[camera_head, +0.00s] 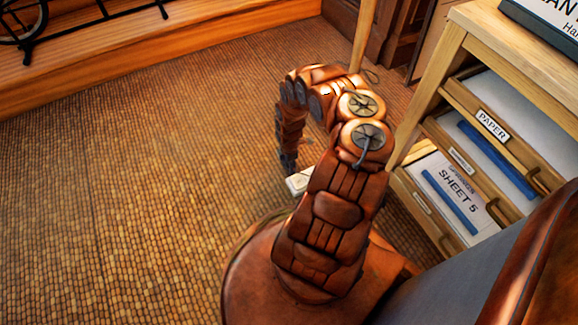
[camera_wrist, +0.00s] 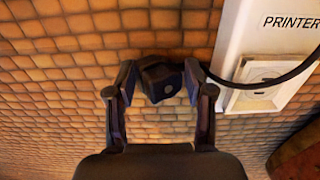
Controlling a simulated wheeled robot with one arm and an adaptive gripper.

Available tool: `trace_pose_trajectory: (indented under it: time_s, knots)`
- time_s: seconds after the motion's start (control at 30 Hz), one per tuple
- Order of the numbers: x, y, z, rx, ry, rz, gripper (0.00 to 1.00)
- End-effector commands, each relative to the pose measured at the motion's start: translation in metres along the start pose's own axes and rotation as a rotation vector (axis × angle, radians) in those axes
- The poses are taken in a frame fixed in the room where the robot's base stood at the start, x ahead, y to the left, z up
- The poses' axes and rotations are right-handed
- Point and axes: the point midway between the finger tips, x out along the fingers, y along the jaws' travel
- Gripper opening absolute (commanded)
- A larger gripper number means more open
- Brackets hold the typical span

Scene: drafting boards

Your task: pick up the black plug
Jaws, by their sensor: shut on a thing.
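The black plug (camera_wrist: 160,82) is a small dark block in the wrist view. It sits between the two fingers of my gripper (camera_wrist: 158,85), which is shut on it. A black cable (camera_wrist: 232,84) runs from near the right finger across the front of the white socket (camera_wrist: 262,82) to the right. The plug is to the left of the socket and apart from it. In the head view my gripper (camera_head: 287,165) hangs low over the floor beside a white box (camera_head: 299,182). The plug cannot be made out there.
The white unit is labelled PRINTER (camera_wrist: 290,21). A wooden cabinet (camera_head: 470,45) with open drawers of paper sheets stands at the right. A wooden platform (camera_head: 150,45) edges the back left. The woven floor (camera_head: 130,190) is clear at the left.

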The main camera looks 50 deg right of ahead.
Motion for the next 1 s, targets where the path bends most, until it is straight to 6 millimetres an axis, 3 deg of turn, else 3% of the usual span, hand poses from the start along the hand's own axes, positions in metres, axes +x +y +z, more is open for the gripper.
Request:
trace_pose_trajectory:
  time_s: [0.03,0.4,0.73,1.0]
  knots:
    - [0.0,0.0,0.0,0.0,0.0,0.001,0.4]
    - [0.001,-0.001,0.0,0.0,0.001,-0.001,0.03]
    - [-0.006,-0.001,0.0,0.001,0.001,-0.002,0.03]
    - [-0.043,0.0,0.001,0.001,-0.001,0.0,0.03]
